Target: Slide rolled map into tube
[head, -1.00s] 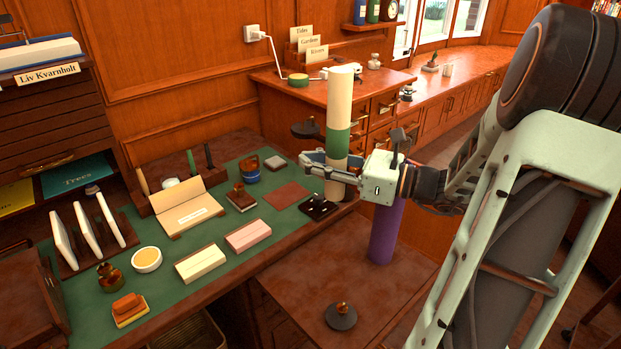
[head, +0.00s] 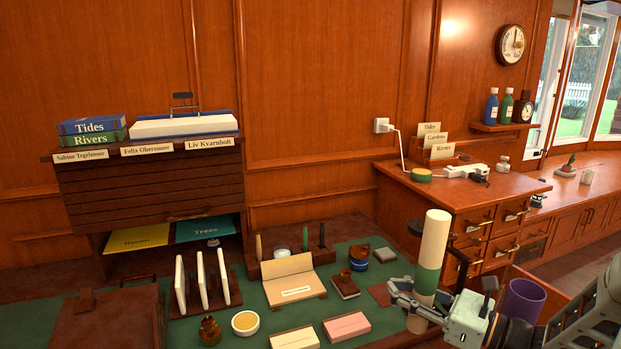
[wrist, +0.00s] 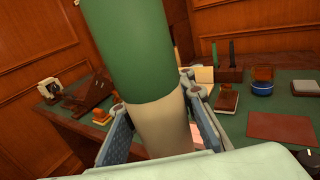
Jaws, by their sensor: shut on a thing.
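The rolled map (head: 433,245) is a cream roll with a green band. It stands nearly upright in my gripper (head: 420,301), which is shut on it below the band. In the wrist view the two fingers (wrist: 160,133) press on either side of the roll's cream part (wrist: 160,122), just under the green band. The purple tube (head: 522,303) stands to the right, beyond my gripper and partly hidden by my arm. The map is beside the tube and apart from it.
The green-topped desk (head: 345,310) holds several small items, including an open cream box (head: 293,279), a card rack (head: 201,286) and a pink block (head: 347,326). Behind stands a drawer cabinet (head: 470,215) with a white plugged-in device (head: 466,171). Wood-panelled walls close the back.

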